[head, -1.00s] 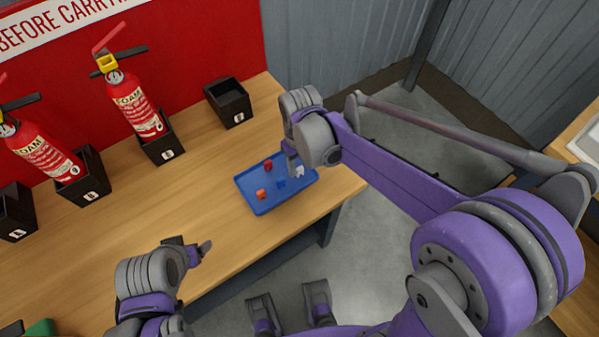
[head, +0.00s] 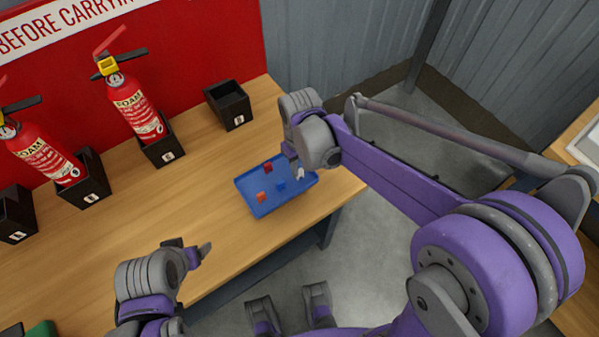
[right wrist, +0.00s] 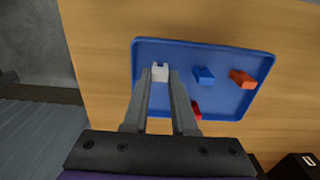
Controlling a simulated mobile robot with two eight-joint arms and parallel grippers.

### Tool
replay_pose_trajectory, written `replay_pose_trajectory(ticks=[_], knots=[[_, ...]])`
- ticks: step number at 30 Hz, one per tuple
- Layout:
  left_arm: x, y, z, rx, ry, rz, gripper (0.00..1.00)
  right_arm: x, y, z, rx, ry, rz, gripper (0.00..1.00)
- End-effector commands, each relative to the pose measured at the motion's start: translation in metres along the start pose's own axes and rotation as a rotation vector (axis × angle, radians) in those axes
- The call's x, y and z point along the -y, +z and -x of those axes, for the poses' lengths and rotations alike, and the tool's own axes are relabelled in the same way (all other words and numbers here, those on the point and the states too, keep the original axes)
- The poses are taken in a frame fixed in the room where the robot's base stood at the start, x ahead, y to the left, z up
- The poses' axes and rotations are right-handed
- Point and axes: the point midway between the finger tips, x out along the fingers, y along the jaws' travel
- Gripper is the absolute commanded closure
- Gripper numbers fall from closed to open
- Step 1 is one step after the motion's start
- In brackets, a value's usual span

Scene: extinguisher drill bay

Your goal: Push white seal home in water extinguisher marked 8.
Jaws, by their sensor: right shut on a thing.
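The white seal (head: 300,174) is at the right side of the blue tray (head: 256,208). In the right wrist view the seal (right wrist: 160,72) sits between the fingertips of my right gripper (right wrist: 162,77), which is shut on it, over the tray (right wrist: 215,49). In the head view my right gripper (head: 295,164) reaches down at the tray's right side, its fingers partly hidden by the wrist. My left gripper (head: 190,252) is over the table's front part; its jaw opening is unclear. I see no extinguisher readable as water or 8.
Two red extinguishers, one labelled FOAM (head: 136,106) and one partly labelled (head: 44,152), stand tilted in black holders with unreadable tags. An empty black box (head: 229,106) stands behind the tray. Red (right wrist: 197,108), blue (right wrist: 204,75) and orange (right wrist: 242,78) pieces lie in the tray.

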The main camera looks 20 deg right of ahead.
Motion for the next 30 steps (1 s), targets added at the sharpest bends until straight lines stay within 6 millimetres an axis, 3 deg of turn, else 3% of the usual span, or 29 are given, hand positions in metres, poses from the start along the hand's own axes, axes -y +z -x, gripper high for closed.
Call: replay_pose_trajectory(ticks=[18,30], knots=[[0.0,-0.013,0.019,-0.008,0.0,0.0,0.24,0.0,0.0,0.029,0.0,0.0,0.0,1.0],[0.0,-0.012,0.019,-0.008,0.0,0.0,0.24,0.0,0.0,0.029,0.0,0.0,0.0,1.0]])
